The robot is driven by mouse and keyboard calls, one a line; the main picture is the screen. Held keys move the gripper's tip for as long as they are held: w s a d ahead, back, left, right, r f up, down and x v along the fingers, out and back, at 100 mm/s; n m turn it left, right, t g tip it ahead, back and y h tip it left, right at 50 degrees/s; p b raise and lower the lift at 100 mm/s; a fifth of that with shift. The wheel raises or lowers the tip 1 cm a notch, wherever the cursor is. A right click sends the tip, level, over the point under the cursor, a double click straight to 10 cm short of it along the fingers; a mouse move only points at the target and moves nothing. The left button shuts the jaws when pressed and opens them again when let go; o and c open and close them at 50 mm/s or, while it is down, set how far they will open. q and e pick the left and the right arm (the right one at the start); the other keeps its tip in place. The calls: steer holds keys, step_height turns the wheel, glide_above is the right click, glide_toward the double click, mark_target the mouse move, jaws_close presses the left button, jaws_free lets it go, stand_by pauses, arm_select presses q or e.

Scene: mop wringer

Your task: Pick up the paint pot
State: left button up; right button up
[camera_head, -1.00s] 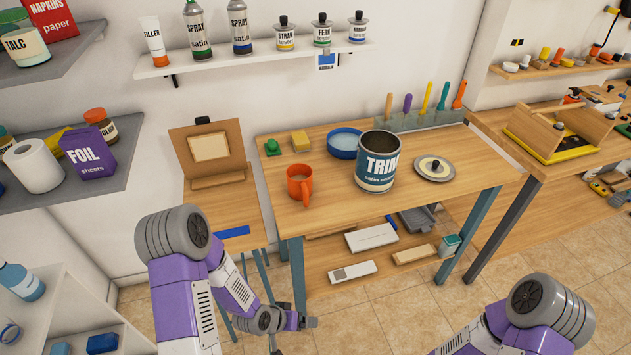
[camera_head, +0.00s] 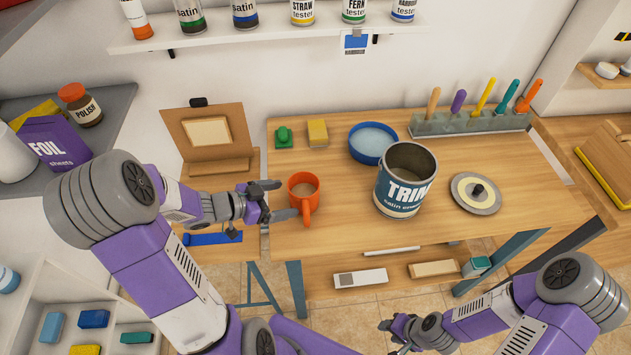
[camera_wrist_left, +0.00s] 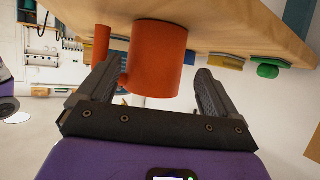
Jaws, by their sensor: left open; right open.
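The paint pot (camera_head: 401,196) is an open dark-teal tin with a "TRIM" label, standing upright on the wooden table in the head view. An orange mug (camera_head: 303,192) stands to its left, its handle toward the table's front. My left gripper (camera_head: 281,200) is open and empty at the left of the mug, its fingers pointing at it, well apart from the pot. In the left wrist view the mug (camera_wrist_left: 157,58) shows between and beyond the open fingers (camera_wrist_left: 155,95); contact is unclear. My right gripper (camera_head: 388,338) is open and empty, low in front of the table.
A blue bowl (camera_head: 373,143) stands behind the pot and a round lid (camera_head: 475,193) lies to its right. A rack (camera_head: 470,121) of colored-handled tools stands at the back. A green item (camera_head: 284,137) and a yellow block (camera_head: 317,132) lie behind the mug. Front tabletop is clear.

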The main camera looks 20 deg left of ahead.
mark_target(291, 199)
arm_select(q)
steer(key=shift+w+d+f+b, duration=0.4)
steer(key=shift+d+f, duration=0.05)
steer(key=shift+d, duration=0.1)
steer(key=b+x, duration=0.1)
steer(key=x, duration=0.3)
steer(key=shift+w+d+f+b, duration=0.15)
steer(key=shift+b, duration=0.25)
steer(key=shift+w+d+f, duration=0.1)
steer(key=shift+w+d, duration=0.1)
steer(key=shift+w, duration=0.1)
steer(key=c, duration=1)
